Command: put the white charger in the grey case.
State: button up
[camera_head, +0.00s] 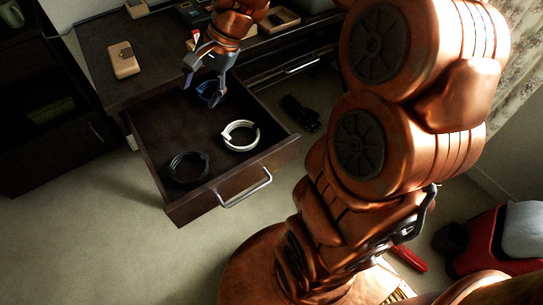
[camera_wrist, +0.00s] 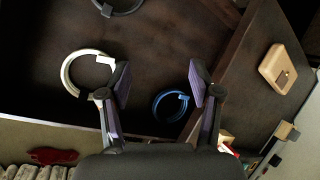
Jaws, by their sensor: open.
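The white charger appears to be a coiled white cable with a pale plug block; it lies in the open drawer in the head view (camera_head: 226,142) and left of my fingers in the wrist view (camera_wrist: 66,72). My gripper (camera_head: 203,88) is open and empty over the rear of the drawer. In the wrist view my gripper's spread fingers (camera_wrist: 160,90) have a blue coil (camera_wrist: 158,102) between their lines of sight, nearer the right finger. The white coil is outside the fingers. I cannot make out a grey case for certain in either view.
A dark coil (camera_head: 171,170) lies in the drawer's front left. The drawer's walls (camera_head: 232,190) surround the coils. A tan box (camera_head: 123,60) sits on the desk top. A red container with a grey item (camera_head: 522,230) stands at the right. Floor left of the drawer is clear.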

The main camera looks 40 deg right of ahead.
jog(key=s+f+n+g+h, duration=0.2)
jog(key=s+n, duration=0.3)
jog(key=s, duration=0.7)
jog(key=s+f+n+g+h, duration=0.3)
jog(key=s+f+n, duration=0.2)
jog(key=s, duration=0.8)
jog(key=shift+s+d+n, duration=0.15)
jog(key=shift+s+n, duration=0.15)
jog(key=shift+n, duration=0.5)
notch_tip(320, 180, up, 26)
jog(key=t+p, duration=0.1)
jog(key=p, duration=2.3)
jog(key=shift+s+p, duration=0.35)
jog(key=shift+s, duration=0.05)
jog(key=shift+c, duration=0.3)
